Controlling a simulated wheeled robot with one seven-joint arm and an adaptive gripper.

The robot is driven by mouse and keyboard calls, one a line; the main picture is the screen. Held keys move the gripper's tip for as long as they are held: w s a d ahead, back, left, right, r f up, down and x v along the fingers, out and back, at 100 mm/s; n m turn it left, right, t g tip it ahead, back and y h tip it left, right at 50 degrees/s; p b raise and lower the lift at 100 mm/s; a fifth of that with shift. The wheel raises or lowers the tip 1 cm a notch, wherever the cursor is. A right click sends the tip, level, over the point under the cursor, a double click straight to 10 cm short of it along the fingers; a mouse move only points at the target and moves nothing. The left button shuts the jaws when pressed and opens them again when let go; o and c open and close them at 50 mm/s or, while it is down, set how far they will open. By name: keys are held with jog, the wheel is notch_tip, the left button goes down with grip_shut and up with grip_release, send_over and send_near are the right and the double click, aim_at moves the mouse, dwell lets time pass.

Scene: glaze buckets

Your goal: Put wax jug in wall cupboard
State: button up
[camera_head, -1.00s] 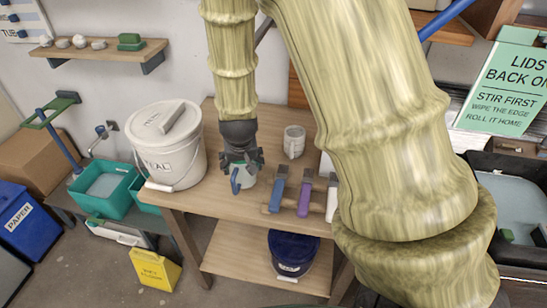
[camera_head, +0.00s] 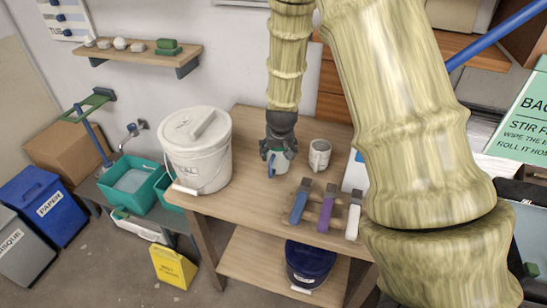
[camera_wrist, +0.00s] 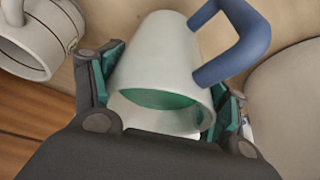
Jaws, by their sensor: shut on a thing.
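My gripper (camera_head: 279,152) points down over the wooden table, shut on a white jug (camera_head: 280,166) with a blue handle. In the wrist view the jug (camera_wrist: 150,75) sits between the green finger pads, its greenish inside facing the camera and its blue handle (camera_wrist: 240,40) sticking out to the upper right. No lettering on it is readable, so I cannot confirm that it is the wax jug. I cannot tell whether its base touches the table. A wooden cabinet-like shape (camera_head: 512,35) shows partly at the upper right; whether it is the wall cupboard is unclear.
A grey-white mug (camera_head: 320,155) stands just right of my gripper. A large white bucket (camera_head: 197,152) stands to the left. Blue, purple and white-handled tools (camera_head: 327,210) lie near the table's front edge.

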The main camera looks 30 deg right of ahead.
jog(key=shift+w+d+p, duration=0.5)
jog(key=shift+w+d, duration=0.55)
jog(key=shift+d, duration=0.15)
jog(key=shift+w+d+p, duration=0.45)
jog(key=shift+w+d, duration=0.55)
jog(key=shift+d, duration=0.2)
jog(key=shift+f+p, duration=0.4)
jog(key=shift+f, duration=0.35)
jog(key=shift+f, duration=0.15)
jog(key=o, duration=1.4)
jog(key=shift+s, duration=0.1)
